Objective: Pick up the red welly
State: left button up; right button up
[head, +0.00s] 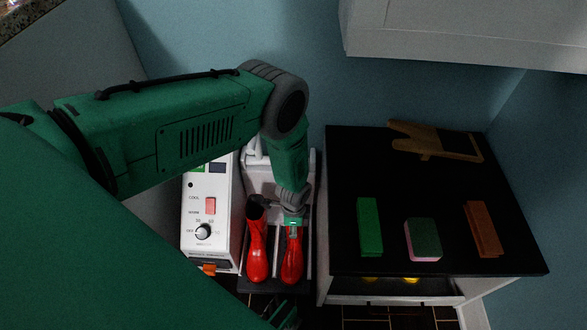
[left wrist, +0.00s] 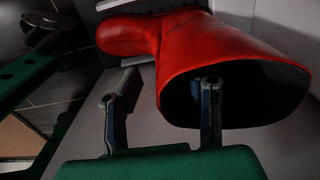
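Two red wellies stand side by side in the head view, a left one (head: 257,250) and a right one (head: 292,258). My left gripper (head: 293,222) is at the top of the right welly. In the left wrist view, this red welly (left wrist: 215,45) shows its dark opening towards me. My left gripper (left wrist: 163,95) is open there: one finger overlaps the opening, the other is left of the shaft, with a gap between them. I cannot tell how deep the finger is or whether it touches. What seems to be my right gripper (head: 284,314) is partly cut off at the bottom edge.
A white machine (head: 212,228) with a dial stands left of the wellies. A black-topped cabinet (head: 355,262) stands close on the right, with a green block (head: 369,227), a sponge (head: 423,240), a brown brush (head: 483,229) and a wooden item (head: 435,142). A white wall unit (head: 460,35) hangs above.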

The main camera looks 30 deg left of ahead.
pick_arm(q)
grip_shut()
